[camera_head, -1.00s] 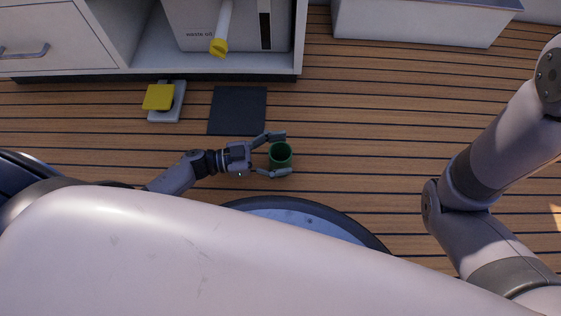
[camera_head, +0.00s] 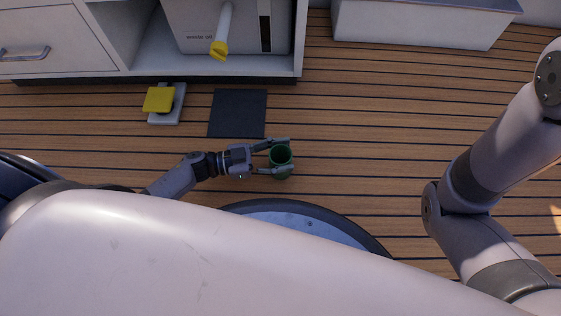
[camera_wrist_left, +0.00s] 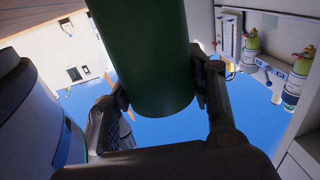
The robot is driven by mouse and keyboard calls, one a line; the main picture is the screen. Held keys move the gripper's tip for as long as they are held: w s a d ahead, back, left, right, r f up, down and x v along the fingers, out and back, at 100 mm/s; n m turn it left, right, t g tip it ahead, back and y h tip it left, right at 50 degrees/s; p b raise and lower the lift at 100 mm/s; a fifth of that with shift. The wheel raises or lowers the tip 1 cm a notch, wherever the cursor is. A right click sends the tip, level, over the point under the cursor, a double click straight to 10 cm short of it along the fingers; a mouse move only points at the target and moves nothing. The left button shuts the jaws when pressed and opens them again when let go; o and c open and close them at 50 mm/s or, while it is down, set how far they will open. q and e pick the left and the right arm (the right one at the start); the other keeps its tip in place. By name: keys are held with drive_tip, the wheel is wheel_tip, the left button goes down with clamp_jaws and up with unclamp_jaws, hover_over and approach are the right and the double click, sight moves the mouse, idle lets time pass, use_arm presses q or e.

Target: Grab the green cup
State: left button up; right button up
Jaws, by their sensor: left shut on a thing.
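The green cup (camera_head: 280,160) shows its open top in the head view, over the plank floor. My left gripper (camera_head: 279,156) comes in from the left with one finger on the far side of the cup and one on the near side. It is shut on the cup. In the left wrist view the cup (camera_wrist_left: 150,60) fills the upper middle, with a finger pad against each side (camera_wrist_left: 160,95). My right gripper is out of view; only my right arm shows at the right of the head view.
A dark square mat (camera_head: 238,113) lies on the floor left of and beyond the cup. A yellow-topped item (camera_head: 159,99) on a grey base sits further left. A white cabinet (camera_head: 150,63) stands at the back. The floor (camera_head: 370,130) right of the cup is clear.

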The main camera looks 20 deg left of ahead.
use_arm(q)
clamp_jaws()
